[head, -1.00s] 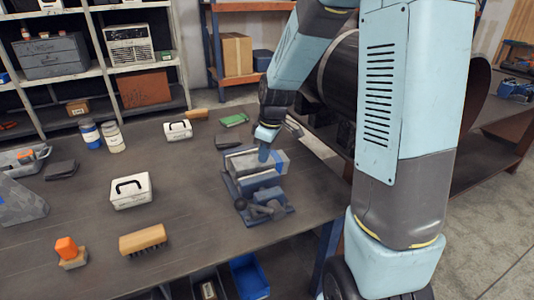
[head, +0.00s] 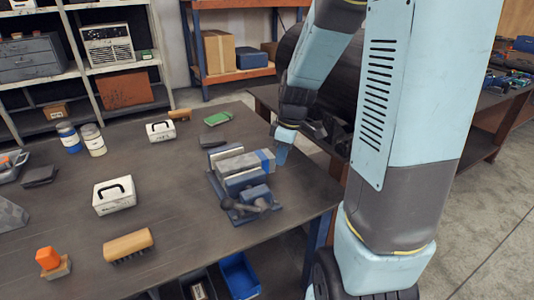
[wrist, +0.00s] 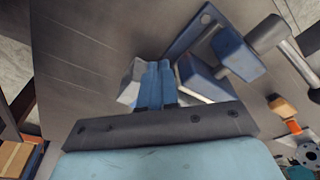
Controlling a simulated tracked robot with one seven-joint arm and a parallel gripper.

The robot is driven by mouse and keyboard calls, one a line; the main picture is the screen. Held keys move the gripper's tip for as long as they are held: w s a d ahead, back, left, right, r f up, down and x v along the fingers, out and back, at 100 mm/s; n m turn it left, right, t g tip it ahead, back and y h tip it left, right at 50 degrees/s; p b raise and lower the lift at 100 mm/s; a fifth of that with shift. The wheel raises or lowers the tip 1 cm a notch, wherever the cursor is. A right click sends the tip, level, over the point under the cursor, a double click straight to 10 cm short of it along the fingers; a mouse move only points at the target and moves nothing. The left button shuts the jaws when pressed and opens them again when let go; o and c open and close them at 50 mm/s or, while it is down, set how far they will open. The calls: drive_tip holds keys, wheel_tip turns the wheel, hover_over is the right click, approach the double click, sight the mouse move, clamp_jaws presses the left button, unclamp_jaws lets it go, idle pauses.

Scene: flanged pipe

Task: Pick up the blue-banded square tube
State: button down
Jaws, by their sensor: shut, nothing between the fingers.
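The square tube (head: 238,165) is grey with a blue band near its right end. It lies in a blue-grey vise (head: 217,186) on the dark workbench. My gripper (head: 282,158) is shut and empty, pointing down just right of the banded end in the head view. I cannot tell whether it touches the tube. In the wrist view the blue fingers (wrist: 156,84) are together, with a light grey block-like part (wrist: 131,83) partly hidden at their left. Blue vise parts (wrist: 236,54) show to their right.
White cases (head: 114,195), a brush (head: 128,245), an orange-topped item (head: 50,261) and jars (head: 92,140) stand on the workbench (head: 170,205). A large dark pipe (head: 318,75) lies behind my arm. The bench's right edge is close to the vise.

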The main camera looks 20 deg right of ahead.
drive_tip(key=c, duration=1.8)
unclamp_jaws()
drive_tip(key=shift+s+d, duration=0.5)
drive_tip(key=shift+d, duration=0.2)
drive_tip(key=shift+c, duration=0.2)
drive_tip(key=shift+o, duration=1.5)
drive_tip(key=shift+w+a+r, duration=0.1)
drive_tip(key=shift+w+r, duration=0.05)
drive_tip(key=shift+r, duration=0.1)
drive_tip(key=o, duration=1.1)
drive_tip(key=w+a+r+n+g+h, duration=0.1)
drive_tip(key=w+a+r+n, duration=0.6)
drive_tip(key=a+r+n, duration=0.1)
drive_tip(key=a+r, duration=0.1)
drive_tip(key=a, duration=0.1)
drive_tip(key=shift+a+r, duration=0.2)
drive_tip(key=shift+a, duration=0.1)
hover_over(246, 159)
drive_tip(key=a, duration=0.1)
drive_tip(key=shift+n+h, duration=0.3)
drive_tip(key=shift+n, duration=0.1)
drive_tip(key=f, duration=0.8)
drive_tip(key=shift+s, duration=0.3)
drive_tip(key=shift+w+d+f, duration=0.1)
drive_tip(key=shift+d+f, duration=0.1)
drive_tip(key=shift+f, duration=1.1)
drive_tip(key=shift+w+d+f, duration=0.1)
drive_tip(key=shift+d+f, duration=0.1)
drive_tip(key=shift+f, duration=1.1)
